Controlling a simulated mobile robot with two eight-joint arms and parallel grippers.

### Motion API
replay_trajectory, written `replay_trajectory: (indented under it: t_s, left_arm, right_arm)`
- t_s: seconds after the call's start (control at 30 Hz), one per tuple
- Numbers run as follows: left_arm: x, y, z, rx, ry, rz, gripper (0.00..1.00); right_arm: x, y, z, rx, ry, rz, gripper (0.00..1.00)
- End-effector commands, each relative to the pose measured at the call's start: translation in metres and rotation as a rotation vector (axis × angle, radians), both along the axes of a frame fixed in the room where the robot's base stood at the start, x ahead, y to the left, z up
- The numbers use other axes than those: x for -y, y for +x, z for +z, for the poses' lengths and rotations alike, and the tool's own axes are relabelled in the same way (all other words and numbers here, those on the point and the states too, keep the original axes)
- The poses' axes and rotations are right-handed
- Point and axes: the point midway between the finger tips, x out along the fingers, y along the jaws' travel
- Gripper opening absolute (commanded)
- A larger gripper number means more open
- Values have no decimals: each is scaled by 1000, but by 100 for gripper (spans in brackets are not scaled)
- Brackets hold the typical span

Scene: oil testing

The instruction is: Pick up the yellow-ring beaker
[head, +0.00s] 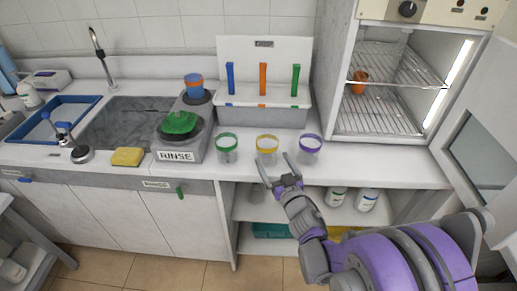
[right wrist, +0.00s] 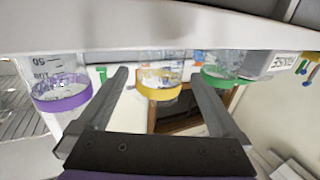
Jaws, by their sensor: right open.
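The yellow-ring beaker (head: 266,157) is clear glass and stands upright near the front edge of the counter, between the green-ring beaker (head: 227,155) and the purple-ring beaker (head: 309,155). My right gripper (head: 275,162) is open and empty, just in front of it at the counter edge. In the right wrist view, which looks upside down, the yellow-ring beaker (right wrist: 160,76) appears between the two spread fingers, with the purple and green ones outside them. I cannot tell whether the fingers reach around it. My left gripper is not in view.
Behind the beakers stands a white rack (head: 264,55) with coloured handles. A rinse station (head: 183,138) and yellow sponge (head: 127,156) are to the left. An open oven (head: 390,80) holds an orange beaker (head: 359,82) at the right. The counter right of the purple-ring beaker is clear.

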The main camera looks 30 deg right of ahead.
Motion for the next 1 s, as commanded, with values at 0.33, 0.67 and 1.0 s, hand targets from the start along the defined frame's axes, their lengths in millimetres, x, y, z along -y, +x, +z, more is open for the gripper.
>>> replay_trajectory:
  t_s: [0.33, 0.67, 1.0]
  left_arm:
    - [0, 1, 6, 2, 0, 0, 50]
    - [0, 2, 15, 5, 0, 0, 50]
    - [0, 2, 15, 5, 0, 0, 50]
  right_arm:
    - [5, 39, 1, -1, 1, -1, 100]
    - [10, 83, 2, -1, 0, -1, 100]
    - [11, 86, 1, -1, 0, -1, 89]
